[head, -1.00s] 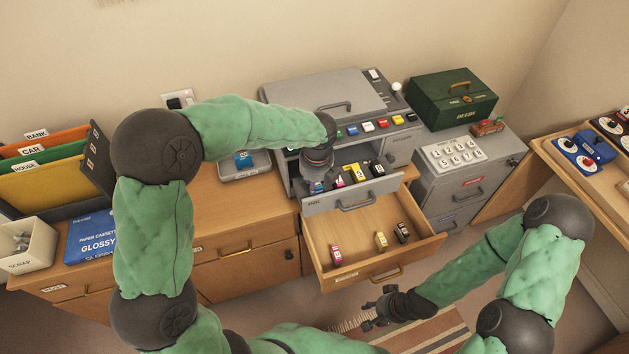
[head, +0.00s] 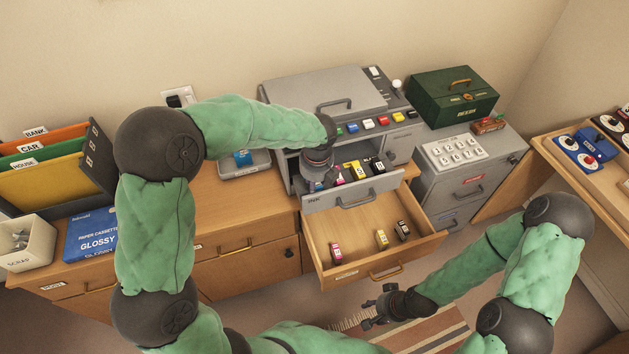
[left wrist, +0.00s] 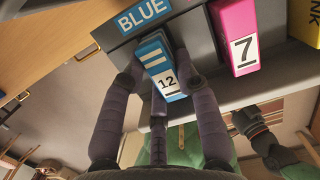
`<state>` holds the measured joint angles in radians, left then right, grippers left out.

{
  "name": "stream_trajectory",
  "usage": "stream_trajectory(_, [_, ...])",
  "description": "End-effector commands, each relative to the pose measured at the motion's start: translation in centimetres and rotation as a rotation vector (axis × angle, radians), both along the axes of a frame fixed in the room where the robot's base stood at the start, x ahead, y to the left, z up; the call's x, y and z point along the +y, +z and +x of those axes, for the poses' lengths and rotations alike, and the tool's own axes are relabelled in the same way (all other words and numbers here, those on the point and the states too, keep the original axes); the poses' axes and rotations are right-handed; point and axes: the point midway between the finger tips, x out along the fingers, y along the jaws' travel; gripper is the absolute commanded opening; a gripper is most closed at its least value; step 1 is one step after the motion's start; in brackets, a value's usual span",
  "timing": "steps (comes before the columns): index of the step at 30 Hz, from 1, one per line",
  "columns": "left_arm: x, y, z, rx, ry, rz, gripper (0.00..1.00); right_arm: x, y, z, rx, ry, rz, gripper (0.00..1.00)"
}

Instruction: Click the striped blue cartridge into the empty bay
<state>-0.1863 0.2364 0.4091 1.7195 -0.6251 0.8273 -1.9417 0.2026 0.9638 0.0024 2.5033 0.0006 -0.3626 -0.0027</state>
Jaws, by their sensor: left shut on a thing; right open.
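The striped blue cartridge (left wrist: 160,65), with white stripes and the number 12, is held between the fingers of my left gripper (left wrist: 162,85). It is just below the BLUE label (left wrist: 143,15), at the left end of the ink tray. Whether it is fully seated in the bay I cannot tell. In the head view my left gripper (head: 318,178) is over the left end of the grey INK tray (head: 355,199) and mostly hides the cartridge. A pink cartridge (left wrist: 236,35) numbered 7 stands beside it. My right gripper (head: 378,307) is open and empty, low in front of the wooden drawer.
The open wooden drawer (head: 355,262) below the tray holds a pink (head: 337,252), a yellow (head: 382,238) and a dark cartridge (head: 402,230). A grey cabinet (head: 465,180) stands to the right. The wooden counter (head: 240,205) to the left has clear room.

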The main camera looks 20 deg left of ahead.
Motion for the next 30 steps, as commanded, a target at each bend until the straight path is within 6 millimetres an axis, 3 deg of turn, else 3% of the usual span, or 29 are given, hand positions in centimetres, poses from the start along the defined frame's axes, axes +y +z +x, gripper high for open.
stream_trajectory(6, [0.0, -0.2, 0.0, 0.001, 0.000, 0.000, 0.01, 0.0, 0.0, 0.0, 0.000, 0.000, 0.000, 0.44])
stream_trajectory(7, [0.0, -0.2, 0.0, 0.001, 0.000, 0.000, 0.34, 0.0, 0.0, 0.0, 0.000, 0.000, 0.000, 0.44])
stream_trajectory(9, [0.0, -0.2, -0.1, 0.002, -0.001, 0.000, 0.54, 0.0, 0.0, 0.0, 0.000, 0.000, 0.000, 0.44])
stream_trajectory(10, [0.0, -0.2, -0.1, 0.002, -0.001, 0.000, 0.59, 0.0, -0.1, 0.0, 0.000, 0.000, 0.000, 0.44])
stream_trajectory(23, [0.0, 0.2, -0.2, 0.003, -0.001, 0.001, 0.59, 0.0, -0.1, 0.0, 0.000, 0.000, 0.000, 0.44])
stream_trajectory(30, [-0.4, 3.8, -0.4, -0.003, 0.000, -0.001, 0.59, 0.0, 0.0, 0.0, 0.000, 0.000, 0.000, 0.44])
